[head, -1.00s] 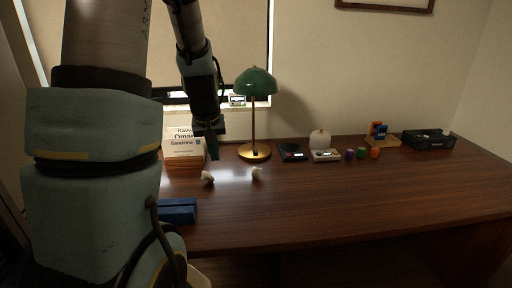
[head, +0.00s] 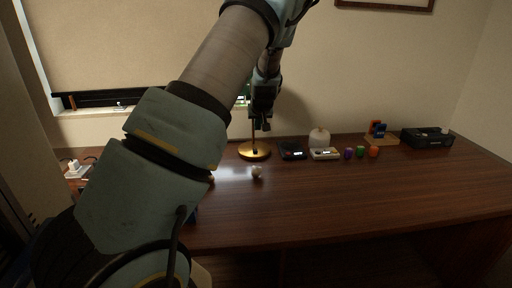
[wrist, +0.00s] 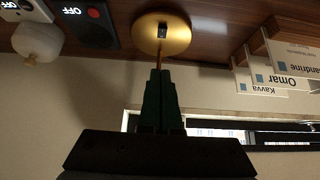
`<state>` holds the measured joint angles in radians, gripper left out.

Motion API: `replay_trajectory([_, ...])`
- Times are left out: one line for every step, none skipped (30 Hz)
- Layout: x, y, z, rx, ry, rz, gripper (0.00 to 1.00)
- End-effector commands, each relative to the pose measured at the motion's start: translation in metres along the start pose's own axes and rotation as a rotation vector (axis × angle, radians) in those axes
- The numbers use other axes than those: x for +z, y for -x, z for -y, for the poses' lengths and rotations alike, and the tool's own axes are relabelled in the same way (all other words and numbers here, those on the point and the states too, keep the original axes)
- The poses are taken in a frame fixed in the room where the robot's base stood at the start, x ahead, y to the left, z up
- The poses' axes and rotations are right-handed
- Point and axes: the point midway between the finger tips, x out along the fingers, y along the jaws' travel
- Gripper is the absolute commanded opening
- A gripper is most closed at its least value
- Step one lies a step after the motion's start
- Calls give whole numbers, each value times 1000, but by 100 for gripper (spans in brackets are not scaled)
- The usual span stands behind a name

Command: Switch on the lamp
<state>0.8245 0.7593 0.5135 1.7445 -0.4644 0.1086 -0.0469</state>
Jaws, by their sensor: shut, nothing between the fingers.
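The lamp has a round brass base (head: 255,151) and thin stem on the desk; its green shade is mostly hidden behind my arm in the head view. In the wrist view, picture upside down, the base (wrist: 176,38) carries a small black block (wrist: 161,31). My gripper (head: 261,128) is shut and empty, pointing down beside the stem above the base; whether it touches the stem I cannot tell. Its fingers (wrist: 161,75) overlap the stem in the wrist view. Right of the lamp are a dark box with a red button (wrist: 92,13) reading OFF and a pale box (head: 324,154).
A white rounded object (head: 319,138) stands behind the pale box. Small coloured cups (head: 361,152), a stand (head: 381,138) and a black tray (head: 427,138) are further right. Name cards (wrist: 283,65) stand beside the lamp. The front desk is clear.

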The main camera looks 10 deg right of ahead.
Motion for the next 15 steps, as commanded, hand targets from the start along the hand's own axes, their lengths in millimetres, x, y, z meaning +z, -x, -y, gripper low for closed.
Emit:
replay_trajectory([0, 0, 0, 0, 0, 0, 0])
replay_trajectory([0, -1, 0, 0, 0, 1, 0])
replay_trajectory([0, -2, 0, -1, 0, 1, 0])
replay_trajectory([0, -4, 1, -1, 0, 1, 0])
replay_trajectory([-1, -7, 1, -1, 1, 1, 0])
replay_trajectory([-1, -11, 2, -2, 1, 1, 0])
replay_trajectory([0, -15, 2, -3, 1, 2, 0])
replay_trajectory([0, -19, 2, -2, 0, 2, 0])
replay_trajectory([0, -26, 2, -3, 0, 2, 0])
replay_trajectory([-1, -31, 2, -3, 0, 2, 0])
replay_trajectory([-1, -37, 2, -3, -1, 3, 0])
replay_trajectory([0, -45, 2, -3, 0, 4, 0])
replay_trajectory([0, -51, 2, -3, 1, 4, 0])
replay_trajectory([-1, -57, 2, -2, 1, 3, 0])
replay_trajectory([-1, -64, 2, -3, 1, 3, 0])
